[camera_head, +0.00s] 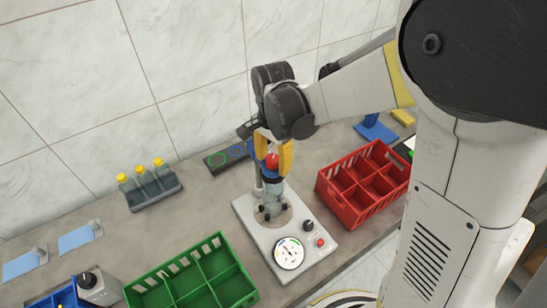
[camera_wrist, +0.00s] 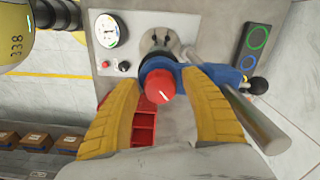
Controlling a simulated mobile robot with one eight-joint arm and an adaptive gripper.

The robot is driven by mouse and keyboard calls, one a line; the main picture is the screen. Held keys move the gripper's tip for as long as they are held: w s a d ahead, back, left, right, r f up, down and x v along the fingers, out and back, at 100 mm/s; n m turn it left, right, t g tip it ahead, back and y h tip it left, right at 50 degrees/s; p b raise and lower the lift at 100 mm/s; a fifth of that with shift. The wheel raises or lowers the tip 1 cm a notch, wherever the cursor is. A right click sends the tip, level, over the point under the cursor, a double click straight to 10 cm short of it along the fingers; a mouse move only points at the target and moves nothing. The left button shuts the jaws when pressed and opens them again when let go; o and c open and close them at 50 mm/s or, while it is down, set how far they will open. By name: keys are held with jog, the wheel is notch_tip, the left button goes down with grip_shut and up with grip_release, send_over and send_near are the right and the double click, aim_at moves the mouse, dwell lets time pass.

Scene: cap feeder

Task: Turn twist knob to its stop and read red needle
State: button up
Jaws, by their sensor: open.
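A grey test plate (camera_head: 316,264) on the bench carries a round white dial (camera_head: 289,253), a small black knob (camera_head: 308,225) and a red button (camera_head: 320,242). The dial also shows in the wrist view (camera_wrist: 108,30), with green on its face; its needle is too small to read. A red round knob or cap (camera_wrist: 160,86) with a white line sits on top of the plate's upright fixture, over a blue arm (camera_wrist: 222,73). My gripper (camera_wrist: 163,74) points down with yellow fingers open on both sides of the red piece; I cannot tell whether they touch it.
A green divided crate (camera_head: 160,284) stands left of the plate and a red one (camera_head: 330,190) right. A rack (camera_head: 158,195) holds several yellow-capped bottles. A metal post (camera_wrist: 240,105) stands close beside my gripper. The tiled wall is behind.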

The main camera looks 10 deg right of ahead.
aim_at(273, 158)
jog(key=c, duration=1.1)
jog(key=m+b, duration=0.1)
jog(key=m, duration=0.4)
jog(key=shift+m, duration=0.3)
jog(key=shift+c, duration=0.2)
jog(key=o, duration=1.1)
jog(key=shift+o, duration=0.7)
jog(key=shift+o, duration=0.7)
jog(key=shift+r+p, duration=2.6)
jog(key=shift+r, duration=0.95)
